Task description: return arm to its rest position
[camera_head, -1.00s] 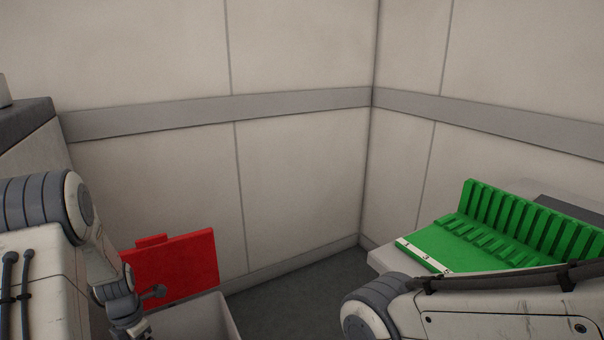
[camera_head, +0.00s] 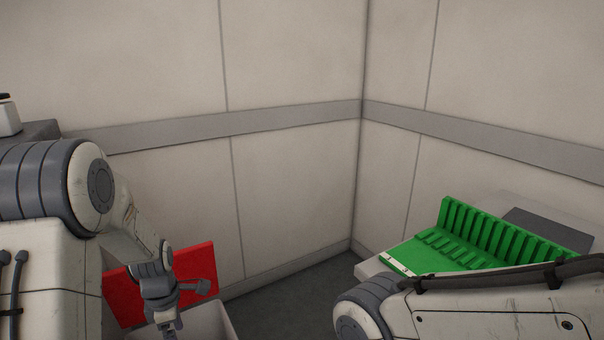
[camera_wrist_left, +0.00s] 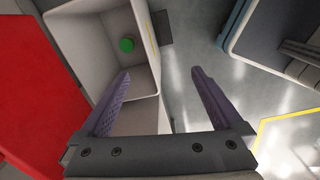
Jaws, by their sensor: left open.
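My left arm comes in from the left in the head view, with its wrist low over the white bin (camera_head: 222,322). My left gripper (camera_wrist_left: 157,105) is open, with its two purple fingers wide apart and nothing between them in the left wrist view. The bin also shows there (camera_wrist_left: 82,42), with a round green thing (camera_wrist_left: 127,45) inside it. The fingers appear over or beside the bin's near part; their height above it is hard to tell. My right arm crosses the lower right of the head view; its gripper is out of the picture.
A red panel (camera_head: 199,262) stands behind my left wrist, beside the bin. A green slotted rack (camera_head: 420,258) sits on a light surface at the right, behind my right arm. Walls meet in a corner behind. Dark floor (camera_head: 290,297) is free between bin and rack.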

